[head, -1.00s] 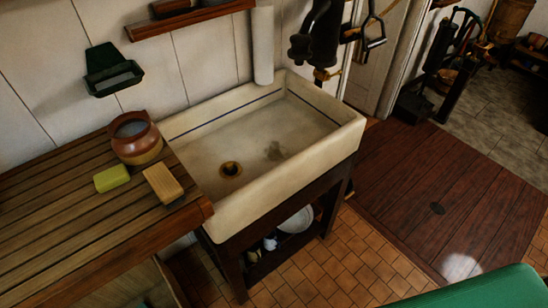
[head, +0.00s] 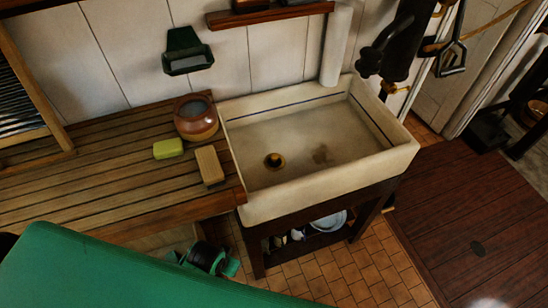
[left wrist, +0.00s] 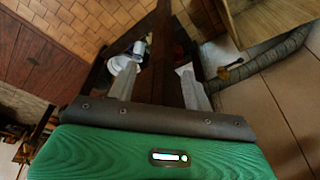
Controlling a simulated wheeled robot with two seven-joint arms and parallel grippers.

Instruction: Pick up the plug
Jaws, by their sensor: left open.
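The white sink (head: 400,160) stands in the middle of the head view. A small round brass fitting with a dark centre (head: 275,161) sits on its floor, left of the middle. I cannot tell whether this is the plug or just the open drain. My left gripper (head: 210,260) is low in the head view, below the counter's front edge and well apart from the fitting. In the left wrist view my left gripper (left wrist: 160,78) is open, its two grey fingers apart with dark wood of the sink stand beyond. My right gripper is not in view.
The slatted wooden counter (head: 90,150) left of the sink holds a brown pot (head: 196,118), a green soap (head: 168,149) and a wooden brush or block (head: 210,165). A dark pump (head: 400,45) stands behind the sink's right end. The sink basin is mostly clear.

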